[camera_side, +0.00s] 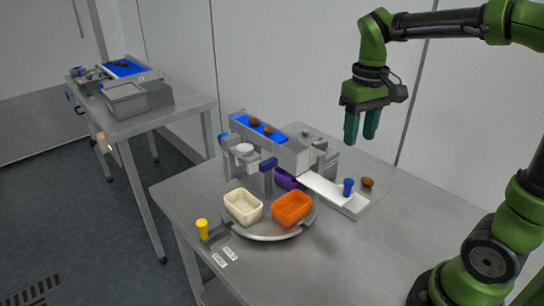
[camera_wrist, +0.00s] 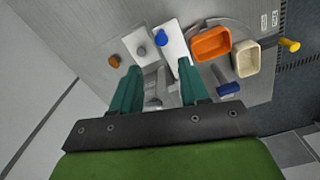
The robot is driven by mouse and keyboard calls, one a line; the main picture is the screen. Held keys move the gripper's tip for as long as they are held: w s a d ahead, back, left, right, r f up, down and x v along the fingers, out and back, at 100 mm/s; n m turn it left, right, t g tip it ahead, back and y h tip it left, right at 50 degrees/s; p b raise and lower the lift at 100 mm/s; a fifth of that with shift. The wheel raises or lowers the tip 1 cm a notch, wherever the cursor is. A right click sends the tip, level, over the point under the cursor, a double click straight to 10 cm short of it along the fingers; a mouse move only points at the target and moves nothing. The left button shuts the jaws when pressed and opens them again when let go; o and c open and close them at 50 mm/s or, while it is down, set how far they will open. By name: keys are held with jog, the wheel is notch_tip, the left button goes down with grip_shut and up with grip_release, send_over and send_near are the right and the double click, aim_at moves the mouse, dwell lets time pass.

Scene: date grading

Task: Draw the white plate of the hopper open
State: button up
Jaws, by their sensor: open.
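The white plate (camera_side: 325,188) is a long flat strip that runs out to the right from under a grey, box-like body (camera_side: 291,157), which appears to be the hopper. A blue knob (camera_side: 348,187) stands upright near the plate's outer end. In the wrist view the white plate (camera_wrist: 178,50) and blue knob (camera_wrist: 160,40) lie beyond the fingertips. My gripper (camera_side: 361,138) is open and empty, pointing down, well above the plate. In the wrist view its two green fingers (camera_wrist: 159,66) are apart with nothing between them. The plate's inner end is hidden.
A turntable carries a cream bin (camera_side: 243,208), an orange bin (camera_side: 291,208) and a partly hidden purple bin (camera_side: 287,180). A brown date (camera_side: 367,182) lies beside the plate. A yellow knob (camera_side: 202,229) is at front left.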

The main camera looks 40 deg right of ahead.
notch_tip(320, 180, up, 2)
jog(key=shift+r, duration=0.1)
dwell(0.4)
jog(key=s+a+f+m+t+y, duration=0.1)
jog(key=s+a+f+t+y, duration=0.1)
jog(key=s+a+t, duration=0.5)
jog(key=shift+a+f, duration=0.5)
jog(key=shift+a, duration=0.05)
jog(key=shift+c, duration=0.3)
dwell(1.7)
